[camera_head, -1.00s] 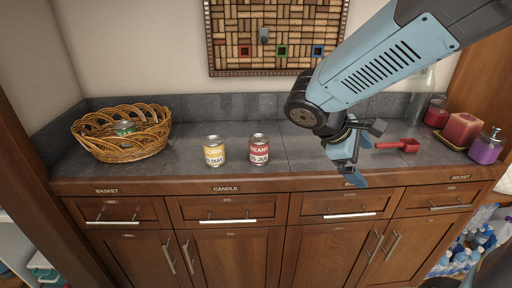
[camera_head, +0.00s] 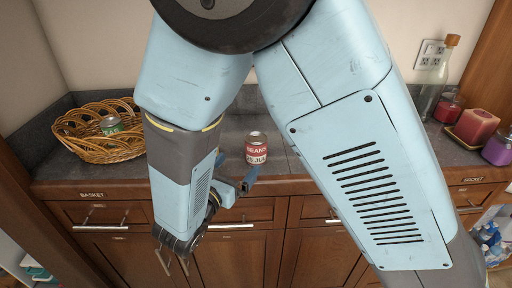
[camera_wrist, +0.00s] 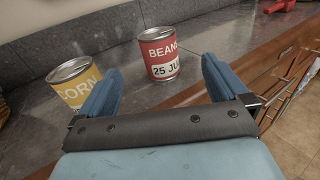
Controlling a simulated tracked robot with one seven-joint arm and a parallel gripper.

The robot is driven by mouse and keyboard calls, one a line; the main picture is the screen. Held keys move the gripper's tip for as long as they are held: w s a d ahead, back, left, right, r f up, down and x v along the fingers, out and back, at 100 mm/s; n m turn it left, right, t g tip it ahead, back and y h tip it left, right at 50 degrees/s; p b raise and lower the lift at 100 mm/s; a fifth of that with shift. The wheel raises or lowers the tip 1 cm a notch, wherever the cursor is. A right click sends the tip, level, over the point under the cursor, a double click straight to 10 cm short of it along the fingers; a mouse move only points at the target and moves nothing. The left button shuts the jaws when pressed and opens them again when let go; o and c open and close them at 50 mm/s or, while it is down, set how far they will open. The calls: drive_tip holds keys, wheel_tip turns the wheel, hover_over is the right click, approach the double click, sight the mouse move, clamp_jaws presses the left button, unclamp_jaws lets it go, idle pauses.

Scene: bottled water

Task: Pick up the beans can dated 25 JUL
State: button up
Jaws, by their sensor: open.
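The beans can (camera_head: 257,149) stands upright on the grey counter, with a red label reading BEANS and a white band reading 25 JUL. In the head view my gripper (camera_head: 236,180) is at the counter's front edge, just left of and in front of the can, partly hidden by my arm.
A yellow corn can (camera_wrist: 75,86) stands left of the beans can, behind my left finger; my arm hides it in the head view. Candles (camera_head: 476,126) and a bottle (camera_head: 436,80) stand at the right.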

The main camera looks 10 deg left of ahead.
sight(256, 141)
drive_tip(key=shift+y, duration=0.3)
drive_tip(key=x, duration=0.7)
drive_tip(key=shift+w+a, duration=0.1)
drive_tip(key=shift+a, duration=0.1)
drive_tip(key=shift+x, duration=3)
drive_tip(key=shift+d+r, duration=0.1)
drive_tip(key=shift+d, duration=0.05)
drive_tip(key=shift+c, duration=0.3)
drive_tip(key=c, duration=1.2)
